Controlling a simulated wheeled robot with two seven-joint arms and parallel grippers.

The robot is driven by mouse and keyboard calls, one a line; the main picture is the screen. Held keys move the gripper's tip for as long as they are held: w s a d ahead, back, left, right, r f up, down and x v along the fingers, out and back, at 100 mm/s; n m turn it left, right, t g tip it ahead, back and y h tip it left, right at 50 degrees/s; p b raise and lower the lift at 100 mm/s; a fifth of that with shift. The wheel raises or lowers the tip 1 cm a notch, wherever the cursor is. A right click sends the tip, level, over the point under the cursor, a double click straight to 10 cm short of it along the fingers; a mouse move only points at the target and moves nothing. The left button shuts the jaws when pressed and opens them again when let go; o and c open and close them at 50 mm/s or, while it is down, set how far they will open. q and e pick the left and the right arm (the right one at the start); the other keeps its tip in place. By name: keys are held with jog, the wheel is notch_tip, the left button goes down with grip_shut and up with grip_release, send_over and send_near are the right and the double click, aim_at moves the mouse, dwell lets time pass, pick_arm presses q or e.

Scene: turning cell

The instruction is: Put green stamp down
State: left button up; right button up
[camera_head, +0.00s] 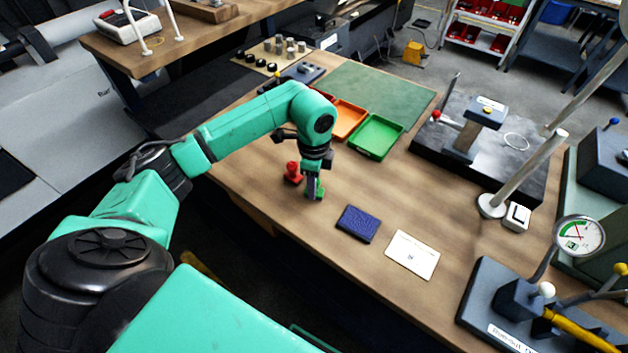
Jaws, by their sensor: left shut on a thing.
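My left gripper (313,186) reaches down over the wooden bench in the middle of the view. It is shut on the green stamp (319,193), whose lower part shows at the fingertips, close to the bench top. I cannot tell whether the stamp touches the wood. A red stamp (292,173) stands on the bench just left of the gripper. A dark blue ink pad (358,224) lies to the right and nearer, with a white card (412,254) beyond it to the right. My right gripper is not in view.
An orange tray (349,118) and a green tray (376,137) lie behind the gripper, before a green mat (381,93). A black plate (472,143) with a fixture and a lamp post (525,172) stand at right. A dial gauge (579,235) stands front right. Bare wood surrounds the pad.

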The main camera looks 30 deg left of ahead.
pick_arm(q)
jog(key=shift+w+a+f, duration=0.1)
jog(key=shift+f, duration=0.15)
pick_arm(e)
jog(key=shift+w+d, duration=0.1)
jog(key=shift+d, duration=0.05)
pick_arm(q)
jog(key=o, duration=0.6)
jog(key=shift+f, duration=0.1)
jog(key=o, duration=0.4)
jog(key=shift+o, duration=0.2)
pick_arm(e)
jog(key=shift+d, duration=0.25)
